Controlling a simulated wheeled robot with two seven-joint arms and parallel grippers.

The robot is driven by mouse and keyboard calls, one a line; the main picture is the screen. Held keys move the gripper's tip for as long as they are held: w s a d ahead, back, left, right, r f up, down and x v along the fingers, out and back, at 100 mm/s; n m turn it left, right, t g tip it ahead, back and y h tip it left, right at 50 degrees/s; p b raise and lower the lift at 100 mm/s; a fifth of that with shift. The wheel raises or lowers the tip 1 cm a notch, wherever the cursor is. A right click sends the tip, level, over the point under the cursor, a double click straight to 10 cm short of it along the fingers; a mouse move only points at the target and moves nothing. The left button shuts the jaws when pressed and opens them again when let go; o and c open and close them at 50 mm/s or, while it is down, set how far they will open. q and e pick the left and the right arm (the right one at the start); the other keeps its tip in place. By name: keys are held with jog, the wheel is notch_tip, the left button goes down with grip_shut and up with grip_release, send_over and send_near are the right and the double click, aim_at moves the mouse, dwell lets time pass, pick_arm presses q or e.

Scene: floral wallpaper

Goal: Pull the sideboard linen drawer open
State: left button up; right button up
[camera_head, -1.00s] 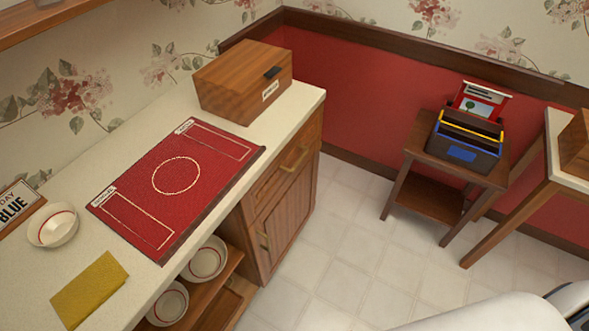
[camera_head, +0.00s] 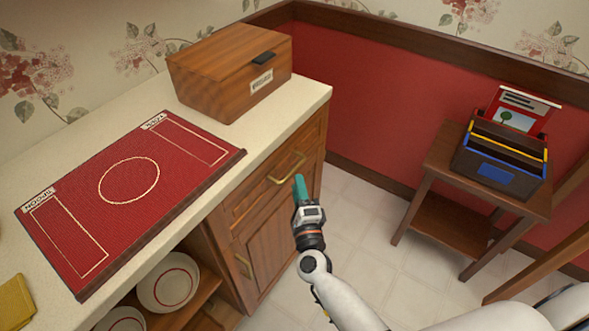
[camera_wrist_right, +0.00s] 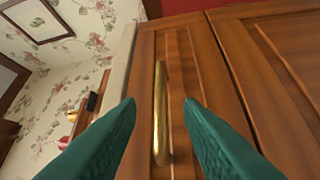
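The wooden sideboard drawer (camera_head: 259,193) is shut under the counter's right end. Its brass handle (camera_head: 287,168) shows in the head view, and the handle stands upright in the right wrist view (camera_wrist_right: 160,115). My right gripper (camera_head: 299,184) is just in front of the drawer, close to the handle. In the right wrist view its two green fingers (camera_wrist_right: 160,112) are apart, one on each side of the handle, with gaps to it. It is open and holds nothing. My left gripper is not in view.
A red placemat (camera_head: 98,192) and a wooden box (camera_head: 205,84) are on the countertop (camera_head: 303,101). A small side table (camera_head: 437,161) holds a dark caddy (camera_head: 473,167). The tiled floor (camera_head: 366,214) between is clear.

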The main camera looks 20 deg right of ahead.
aim_at(295, 168)
jog(key=w, duration=0.6)
jog(key=shift+d+r, duration=0.4)
jog(key=shift+c, duration=0.5)
grip_shut()
